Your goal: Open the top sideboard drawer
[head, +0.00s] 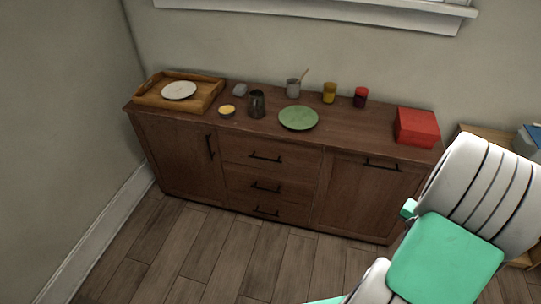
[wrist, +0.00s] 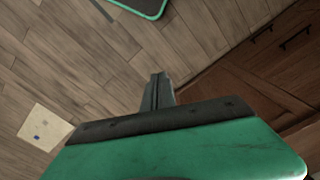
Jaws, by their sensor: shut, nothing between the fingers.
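The brown wooden sideboard (head: 205,192) stands against the back wall, with a middle stack of three drawers. The top drawer (head: 290,153) is closed flush, with a dark bar handle (head: 265,158) across its front. The two drawers below are also closed. In the wrist view the sideboard (wrist: 235,82) shows at the right, tilted, with dark handles near the upper right corner. My gripper (wrist: 158,80) is shut and empty over the floor, to the left of the sideboard front in that view and apart from the handles. My gripper's fingers do not show in the head view.
On top are a tray (head: 150,99) with a plate, a green plate (head: 298,117), a dark pitcher (head: 257,104), cups and a red box (head: 416,127). A lighter wooden unit (head: 485,135) stands at the right. The floor before the drawers is clear.

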